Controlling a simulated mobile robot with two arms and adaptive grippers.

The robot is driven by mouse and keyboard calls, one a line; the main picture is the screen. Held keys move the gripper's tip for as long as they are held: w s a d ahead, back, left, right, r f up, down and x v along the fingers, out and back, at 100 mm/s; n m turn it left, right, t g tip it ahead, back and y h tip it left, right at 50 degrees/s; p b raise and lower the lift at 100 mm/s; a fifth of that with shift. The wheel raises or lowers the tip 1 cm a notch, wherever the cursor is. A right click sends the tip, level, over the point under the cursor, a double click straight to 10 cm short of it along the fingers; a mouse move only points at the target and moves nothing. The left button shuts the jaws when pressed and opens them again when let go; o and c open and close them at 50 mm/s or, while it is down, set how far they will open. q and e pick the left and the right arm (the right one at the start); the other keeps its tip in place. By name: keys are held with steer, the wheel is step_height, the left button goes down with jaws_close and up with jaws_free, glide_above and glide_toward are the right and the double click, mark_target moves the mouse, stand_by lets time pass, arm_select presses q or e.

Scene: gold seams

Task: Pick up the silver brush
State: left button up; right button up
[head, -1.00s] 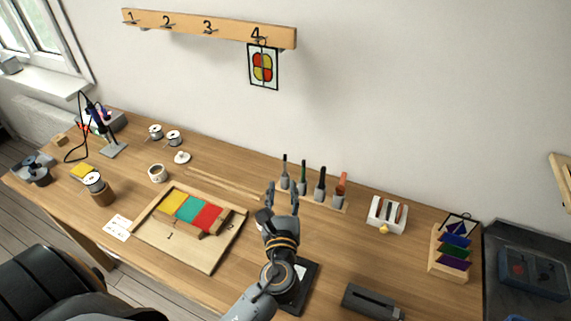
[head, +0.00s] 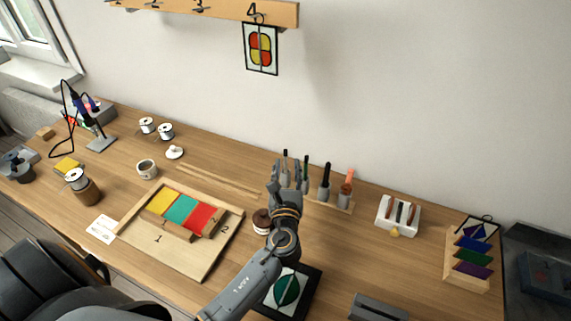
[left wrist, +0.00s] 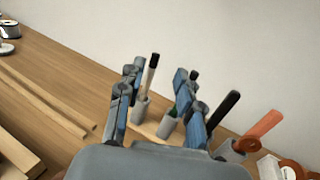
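A slim pale grey shaft with a dark top stands in the leftmost grey holder in the left wrist view (left wrist: 150,78); it may be the silver brush, but I cannot be sure. In the head view its dark top (head: 285,155) shows just behind my left gripper (head: 288,172), which hides the lower part. In the left wrist view my left gripper (left wrist: 158,98) is open, with its fingers apart and pointing at the holders. The pale shaft shows between the fingers, apparently ungrasped. A green-handled tool is partly hidden by the right finger. My right gripper is not in view.
A black-handled tool (head: 326,175) and an orange-handled tool (head: 347,185) stand close to the right in the same rack. A white holder (head: 398,215) is farther right. A wooden board with coloured glass (head: 192,240) lies left, and a dark-framed pad (head: 310,292) lies below my arm.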

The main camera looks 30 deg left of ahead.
mark_target(285, 154)
arm_select(q)
steer(key=x, duration=0.3)
steer(key=p+x, duration=0.1)
steer(key=x, duration=0.2)
steer(key=shift+w+a+f, duration=0.2)
steer(key=shift+a+f, duration=0.05)
steer(key=shift+a, duration=0.25)
steer(key=shift+w+a+f, duration=0.1)
steer(key=shift+w+f, duration=0.05)
steer(key=shift+w, duration=0.1)
steer(key=shift+s, duration=0.1)
steer(key=shift+c, duration=0.9)
jaws_close()
